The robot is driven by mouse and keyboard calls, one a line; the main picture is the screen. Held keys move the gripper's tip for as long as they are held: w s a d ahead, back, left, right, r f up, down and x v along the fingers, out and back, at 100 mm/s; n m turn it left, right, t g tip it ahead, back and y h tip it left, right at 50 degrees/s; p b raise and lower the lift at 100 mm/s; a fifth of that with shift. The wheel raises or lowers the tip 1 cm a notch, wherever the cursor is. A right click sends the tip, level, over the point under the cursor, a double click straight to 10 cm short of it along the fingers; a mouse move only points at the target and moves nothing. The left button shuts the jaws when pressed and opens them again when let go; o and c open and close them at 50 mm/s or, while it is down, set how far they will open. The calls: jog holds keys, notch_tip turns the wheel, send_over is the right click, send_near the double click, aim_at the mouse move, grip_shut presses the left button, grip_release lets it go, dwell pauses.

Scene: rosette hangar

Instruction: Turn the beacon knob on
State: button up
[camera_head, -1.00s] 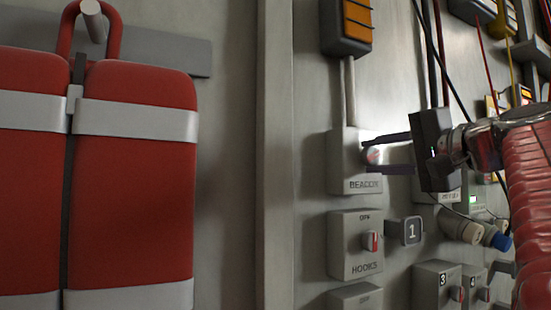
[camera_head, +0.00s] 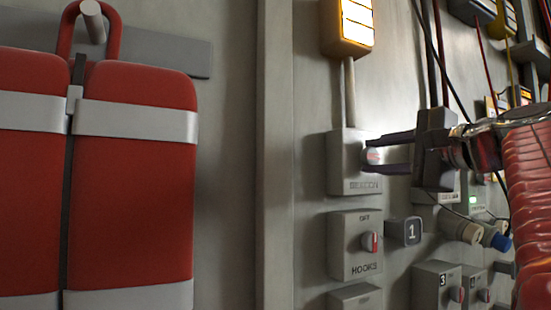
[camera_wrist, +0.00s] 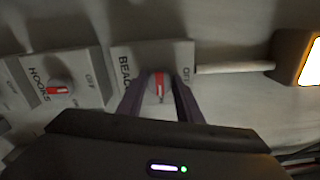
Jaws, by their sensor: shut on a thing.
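The BEACON box (camera_head: 346,165) is a grey switch box on the wall, with a small round knob (camera_head: 373,156) bearing a red mark. My gripper (camera_head: 368,154) reaches in from the right, its two dark fingers shut on the knob, one above and one below. In the wrist view the knob (camera_wrist: 158,88) sits between the fingers. Its red mark lies across the box, about a quarter turn from the OFF label. The beacon lamp (camera_head: 352,22) above the box is lit bright yellow-white. Part of the knob is hidden by the fingers.
More numbered switches (camera_head: 437,285) and plugs (camera_head: 460,228) are at lower right. Cables hang near my arm. A red padded pack (camera_head: 130,180) hangs at left.

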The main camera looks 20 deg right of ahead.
jog(key=shift+d+f, duration=0.15)
jog(key=shift+d, duration=0.05)
jog(key=o, duration=0.8)
jog(key=shift+o, duration=1.2)
jog(key=shift+a, duration=0.1)
jog(key=shift+s, duration=0.15)
jog(key=s, duration=1.3)
jog(key=shift+s+d, duration=0.25)
jog(key=shift+s, duration=0.05)
